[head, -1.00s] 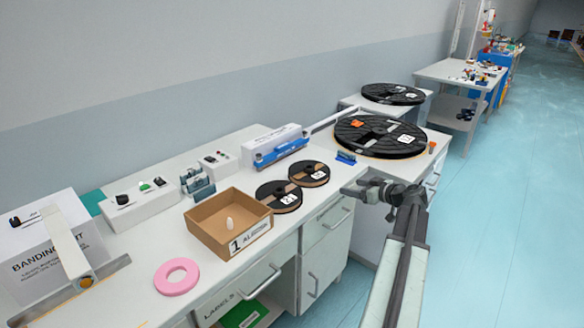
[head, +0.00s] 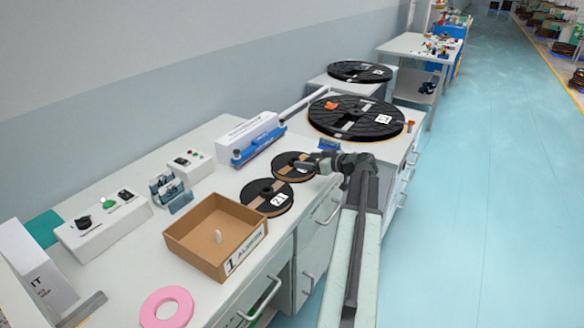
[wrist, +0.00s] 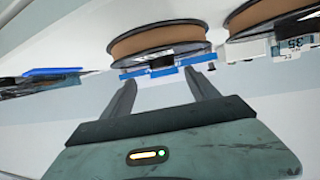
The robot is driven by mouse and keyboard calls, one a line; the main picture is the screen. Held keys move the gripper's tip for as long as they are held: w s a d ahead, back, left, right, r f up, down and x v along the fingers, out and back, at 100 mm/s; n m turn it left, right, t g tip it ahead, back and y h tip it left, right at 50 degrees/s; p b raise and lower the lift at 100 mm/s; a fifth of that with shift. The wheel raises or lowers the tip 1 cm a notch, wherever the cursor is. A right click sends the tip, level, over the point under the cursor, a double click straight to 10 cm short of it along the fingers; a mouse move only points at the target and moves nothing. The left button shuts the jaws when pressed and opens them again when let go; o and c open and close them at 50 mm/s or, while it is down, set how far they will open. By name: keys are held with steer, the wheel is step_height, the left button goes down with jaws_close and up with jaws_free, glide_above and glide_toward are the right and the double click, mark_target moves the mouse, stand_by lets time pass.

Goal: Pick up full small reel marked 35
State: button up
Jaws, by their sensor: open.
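Two small black reels with brown windings lie side by side on the bench in the head view. The nearer reel (head: 266,198) has a white label that I cannot read surely. The farther reel (head: 292,167) has its right side close to my gripper (head: 328,163). In the wrist view one reel (wrist: 157,42) stands edge-on ahead of my open, empty gripper (wrist: 163,84). I cannot tell which head-view reel carries 35.
An open cardboard box (head: 200,240) and a pink ring (head: 167,308) are at the bench front. A white and blue device (head: 256,137) stands behind the reels. A large black reel (head: 352,118) lies beyond my gripper. The floor (head: 480,180) at right is clear.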

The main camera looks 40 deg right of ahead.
mark_target(292, 159)
steer(key=b+x, duration=0.2)
steer(key=x, duration=0.3)
steer(key=shift+w+a+f, duration=0.15)
steer(key=shift+a+f, duration=0.05)
steer(key=shift+f, duration=0.05)
steer(key=shift+r, duration=0.1)
jaws_close()
